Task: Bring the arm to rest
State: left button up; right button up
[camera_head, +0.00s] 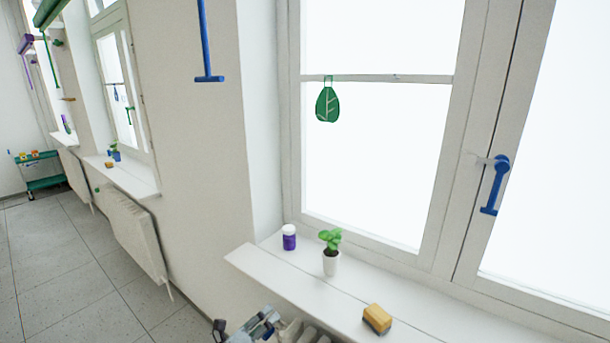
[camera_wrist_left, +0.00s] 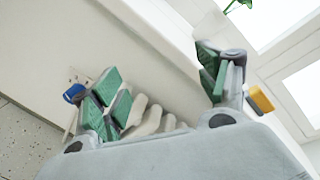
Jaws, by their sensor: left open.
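My left gripper (camera_head: 247,328) shows at the bottom edge of the head view, below and in front of the window sill (camera_head: 285,285). In the left wrist view its two green-padded fingers stand wide apart (camera_wrist_left: 158,82), with nothing between them. Radiator ribs (camera_wrist_left: 152,118) show behind the gap between the fingers. Most of the left arm is out of the head view. My right gripper is in neither view.
On the sill stand a purple jar with a white lid (camera_head: 289,237), a potted plant (camera_head: 331,252) and a yellow-brown sponge (camera_head: 377,319). A blue window handle (camera_head: 496,185) juts out at the right. Floor (camera_head: 75,270) is open at the left.

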pick_arm(q)
jog(key=w+a+f+n+g+y, duration=0.1)
jog(key=w+a+f+n+y, duration=0.2)
jog(key=a+f+n, duration=0.65)
jog(key=w+a+f+n+g+y, duration=0.1)
jog(key=w+a+f+n+y, duration=0.25)
jog(key=a+f, duration=0.6)
jog(key=s+a+f+n+g+y, duration=0.2)
jog(key=s+a+f+n, duration=0.35)
jog(key=f, duration=0.25)
jog(key=s+a+f+n+g+y, duration=0.1)
jog(key=s+a+f+n, duration=0.35)
jog(key=a+f, duration=0.3)
jog(key=s+d+f+n+g, duration=0.1)
jog(key=s+f+n+g, duration=0.1)
jog(key=s+f, duration=0.75)
jog(key=s+d+f+n+g, duration=0.25)
jog(key=s+f, duration=0.45)
jog(key=s, duration=0.6)
jog(key=s+d+f+g, duration=0.1)
jog(key=s+d, duration=0.3)
jog(key=s, duration=0.4)
jog(key=s+d+f+n+g+h, duration=0.1)
jog(key=s+d+f, duration=0.2)
jog(key=s+d, duration=0.2)
jog(key=s+d+f+g, duration=0.1)
jog(key=s+d, duration=0.4)
jog(key=s, duration=0.7)
jog(key=shift+d+f, duration=0.25)
jog(key=shift+f, duration=0.25)
